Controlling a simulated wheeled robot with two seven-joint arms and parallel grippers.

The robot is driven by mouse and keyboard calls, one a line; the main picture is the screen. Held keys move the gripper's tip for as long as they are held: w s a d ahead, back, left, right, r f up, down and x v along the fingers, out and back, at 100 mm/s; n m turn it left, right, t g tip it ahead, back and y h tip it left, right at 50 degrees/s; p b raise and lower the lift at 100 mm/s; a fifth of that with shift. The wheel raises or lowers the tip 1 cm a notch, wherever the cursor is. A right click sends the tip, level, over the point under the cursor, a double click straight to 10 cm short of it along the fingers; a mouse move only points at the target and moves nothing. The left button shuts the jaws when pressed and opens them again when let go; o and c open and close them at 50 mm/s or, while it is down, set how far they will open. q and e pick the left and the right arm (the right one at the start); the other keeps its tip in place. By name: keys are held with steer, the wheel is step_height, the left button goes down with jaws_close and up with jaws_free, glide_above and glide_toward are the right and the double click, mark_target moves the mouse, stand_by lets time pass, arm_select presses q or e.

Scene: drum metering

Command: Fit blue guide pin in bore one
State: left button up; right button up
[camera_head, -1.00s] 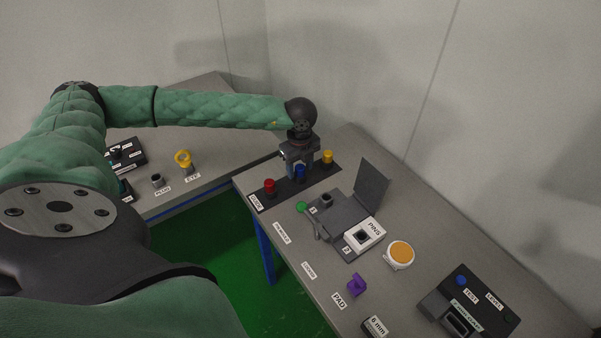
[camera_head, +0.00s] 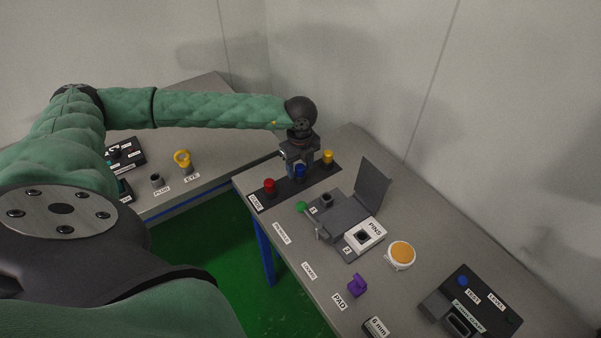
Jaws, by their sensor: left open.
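The blue guide pin (camera_head: 300,171) stands on the dark pin strip (camera_head: 283,193), between a red pin (camera_head: 269,186) and a yellow pin (camera_head: 328,157). My left gripper (camera_head: 299,165) points down over the blue pin with its fingers around or beside it. It is open; whether the fingers touch the pin cannot be told. Bore one is in the small dark block (camera_head: 326,199) by the label 1 on the grey fixture (camera_head: 345,213). A second bore (camera_head: 362,236) sits in a white block marked PINS, by the label 2. My right gripper is not in view.
The fixture's dark lid (camera_head: 371,185) stands raised at its back. A green knob (camera_head: 301,207) is at its left. An orange-topped round button (camera_head: 401,253), a purple part (camera_head: 357,286) and a dark test box (camera_head: 470,305) lie nearer. The second table (camera_head: 215,150) is at left.

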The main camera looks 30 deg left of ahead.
mark_target(300, 166)
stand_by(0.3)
arm_select(q)
jaws_close()
steer(key=shift+r, duration=0.1)
steer(key=shift+r+p, duration=0.5)
steer(key=shift+r, duration=2.4)
step_height(300, 166, up, 4)
steer(key=shift+p, duration=0.3)
